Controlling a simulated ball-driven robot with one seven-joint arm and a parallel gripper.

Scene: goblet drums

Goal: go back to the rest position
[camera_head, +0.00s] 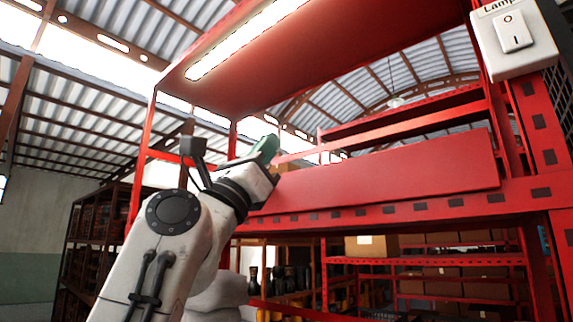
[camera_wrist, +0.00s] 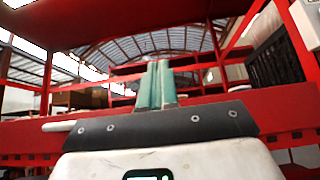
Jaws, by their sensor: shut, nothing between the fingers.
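My gripper (camera_head: 265,150) shows in the head view at the end of my raised white arm, in front of the red rack. Its green fingers point up and to the right, near the left end of a red shelf panel (camera_head: 390,172). In the wrist view my gripper (camera_wrist: 157,66) shows as two green fingers standing side by side, shut, with nothing between them. The red panel spans behind them in the wrist view. Whether the fingers touch the rack cannot be told.
A white switch box (camera_head: 514,38) marked "Lamp" is fixed to the rack's upper right. A lit lamp strip (camera_head: 245,38) runs under the red top. Lower shelves hold cardboard boxes (camera_head: 371,245) and dark goblet-like shapes (camera_head: 290,280).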

